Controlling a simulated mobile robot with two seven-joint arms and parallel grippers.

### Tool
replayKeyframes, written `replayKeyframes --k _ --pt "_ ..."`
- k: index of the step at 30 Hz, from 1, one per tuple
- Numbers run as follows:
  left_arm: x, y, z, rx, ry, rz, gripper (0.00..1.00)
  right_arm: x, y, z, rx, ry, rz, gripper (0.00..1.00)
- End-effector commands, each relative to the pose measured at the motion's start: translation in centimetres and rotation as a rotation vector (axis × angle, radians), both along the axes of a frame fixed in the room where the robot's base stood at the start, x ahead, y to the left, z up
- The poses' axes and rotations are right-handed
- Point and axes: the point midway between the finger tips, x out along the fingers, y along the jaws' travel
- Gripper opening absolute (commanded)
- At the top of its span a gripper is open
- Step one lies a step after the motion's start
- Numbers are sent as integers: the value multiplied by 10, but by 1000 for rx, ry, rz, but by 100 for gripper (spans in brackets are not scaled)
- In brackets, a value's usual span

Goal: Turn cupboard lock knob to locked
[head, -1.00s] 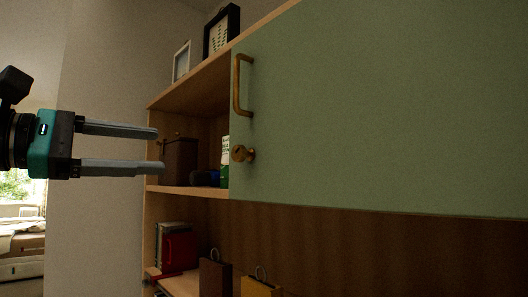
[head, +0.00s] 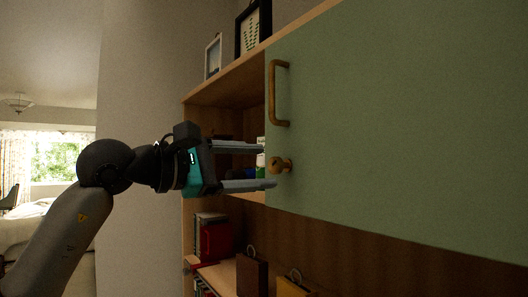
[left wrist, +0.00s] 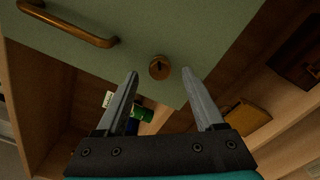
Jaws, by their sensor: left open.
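The lock knob (head: 280,165) is a small round brass knob at the lower left of the green cupboard door (head: 400,130). In the left wrist view the knob (left wrist: 159,67) shows with a dark slot across its face. My left gripper (head: 270,166) is open and empty. Its two fingers point at the knob, one above and one below its height in the head view. In the left wrist view the knob lies just beyond and between the fingertips (left wrist: 160,72), with no clear contact. My right gripper is not in view.
A brass handle (head: 272,95) stands out from the door above the knob. The open shelf behind my gripper holds a green item (head: 261,160). Below are red books (head: 214,240), a brown bag (head: 251,275) and a yellow bag (head: 292,288). Picture frames (head: 253,30) stand on top.

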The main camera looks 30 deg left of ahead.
Motion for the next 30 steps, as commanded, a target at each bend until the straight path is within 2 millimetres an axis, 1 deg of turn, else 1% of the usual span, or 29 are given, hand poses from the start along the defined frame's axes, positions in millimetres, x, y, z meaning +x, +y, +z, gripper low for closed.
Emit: replayKeyframes --k 1,6,16,17,30 --pt "5 -2 3 -3 0 -2 70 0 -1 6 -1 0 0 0" --pt "16 -6 1 -1 0 0 70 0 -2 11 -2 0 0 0" --pt "19 -7 0 0 0 0 70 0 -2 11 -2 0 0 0" --pt "19 -7 0 0 0 0 69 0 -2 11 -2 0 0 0" --pt "19 -7 0 0 1 1 19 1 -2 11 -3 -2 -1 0"
